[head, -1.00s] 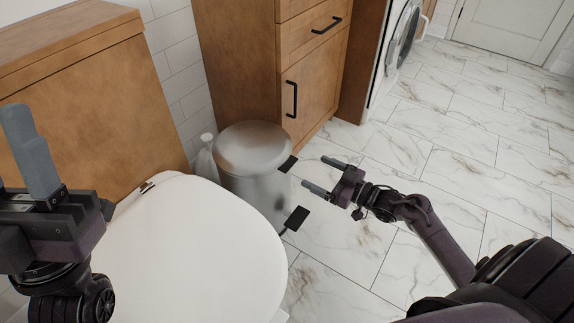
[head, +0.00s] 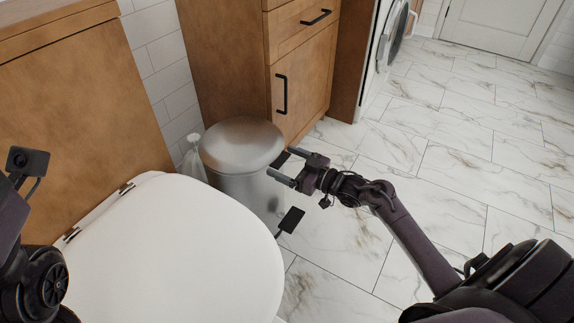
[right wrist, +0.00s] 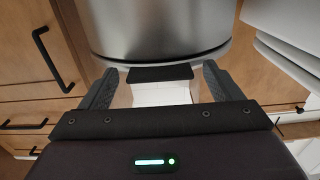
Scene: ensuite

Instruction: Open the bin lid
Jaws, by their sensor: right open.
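The bin (head: 238,165) is a silver cylinder with a domed lid (head: 240,140), which lies shut on top. A black tab (head: 281,159) sticks out at the lid's edge. My right gripper (head: 279,163) is open at that edge, with one finger on each side of the tab. In the right wrist view, the tab (right wrist: 160,73) lies between the two open fingers, in front of the bin's rim. I cannot tell whether a finger touches it. A black pedal (head: 291,220) stands out low on the bin.
A white toilet lid (head: 170,250) fills the lower left, close beside the bin. A wooden cabinet (head: 305,95) with black handles stands behind the bin. The marble floor (head: 460,160) to the right is clear.

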